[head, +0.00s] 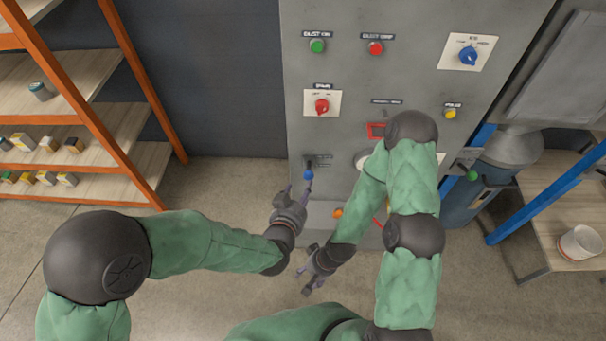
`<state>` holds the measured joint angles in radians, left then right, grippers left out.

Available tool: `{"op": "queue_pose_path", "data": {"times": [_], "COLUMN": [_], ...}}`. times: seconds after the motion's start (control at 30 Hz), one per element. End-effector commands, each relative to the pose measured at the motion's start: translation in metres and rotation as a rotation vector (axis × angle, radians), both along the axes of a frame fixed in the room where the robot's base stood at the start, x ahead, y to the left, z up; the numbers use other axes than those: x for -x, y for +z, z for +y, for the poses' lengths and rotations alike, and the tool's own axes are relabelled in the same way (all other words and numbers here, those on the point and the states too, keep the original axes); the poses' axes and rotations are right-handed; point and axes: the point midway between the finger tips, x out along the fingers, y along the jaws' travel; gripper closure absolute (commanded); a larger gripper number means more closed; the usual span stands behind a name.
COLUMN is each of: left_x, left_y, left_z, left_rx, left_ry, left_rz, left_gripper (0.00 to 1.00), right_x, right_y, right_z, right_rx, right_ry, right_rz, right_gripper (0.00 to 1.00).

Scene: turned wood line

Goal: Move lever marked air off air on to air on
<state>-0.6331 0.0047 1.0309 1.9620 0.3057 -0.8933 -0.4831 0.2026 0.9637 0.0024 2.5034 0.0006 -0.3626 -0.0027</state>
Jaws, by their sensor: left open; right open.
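A small lever with a blue knob (308,174) sticks out low on the left of the grey control panel (345,75). Its knob hangs below its dark mount. A small label (320,160) sits beside the mount, but its words are too small to read. I cannot tell for sure that this is the air lever. My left gripper (297,192) is open and empty, just below and left of the blue knob, apparently apart from it. My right gripper (304,281) is open and empty, lower down, in front of the panel's foot.
Red (322,106), green and yellow controls and a blue rotary switch (468,56) sit higher on the panel. My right arm covers part of its lower right. A green-knobbed control (472,176) is farther right. Wooden shelves (95,125) stand left; a bench with a white bucket (581,243) stands right.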

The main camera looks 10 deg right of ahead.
Motion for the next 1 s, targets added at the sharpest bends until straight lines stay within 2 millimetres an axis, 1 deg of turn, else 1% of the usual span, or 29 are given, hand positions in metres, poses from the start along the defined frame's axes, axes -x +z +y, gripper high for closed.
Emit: {"op": "queue_pose_path", "data": {"times": [0.2, 0.4, 0.5, 0.7, 1.0], "left_x": [-0.029, -0.057, -0.067, -0.079, -0.081], "left_y": [-0.017, -0.030, -0.035, -0.039, -0.039], "left_z": [-0.015, -0.031, -0.037, -0.044, -0.045], "left_rx": [0.000, 0.000, 0.000, 0.001, 0.000], "left_ry": [0.002, 0.001, 0.001, 0.002, 0.002], "left_rz": [0.002, 0.001, 0.002, 0.002, 0.002], "left_gripper": [0.44, 0.44, 0.44, 0.44, 0.44], "right_x": [0.000, 0.000, 0.000, 0.000, 0.000], "right_y": [-0.013, -0.023, -0.027, -0.030, -0.030], "right_z": [0.000, 0.000, 0.000, 0.000, 0.000], "right_rx": [0.000, 0.000, 0.000, 0.000, 0.000], "right_ry": [0.000, 0.000, 0.000, 0.000, 0.000], "right_rz": [0.000, 0.000, 0.000, 0.000, 0.000], "right_gripper": [0.42, 0.42, 0.42, 0.42, 0.42]}}
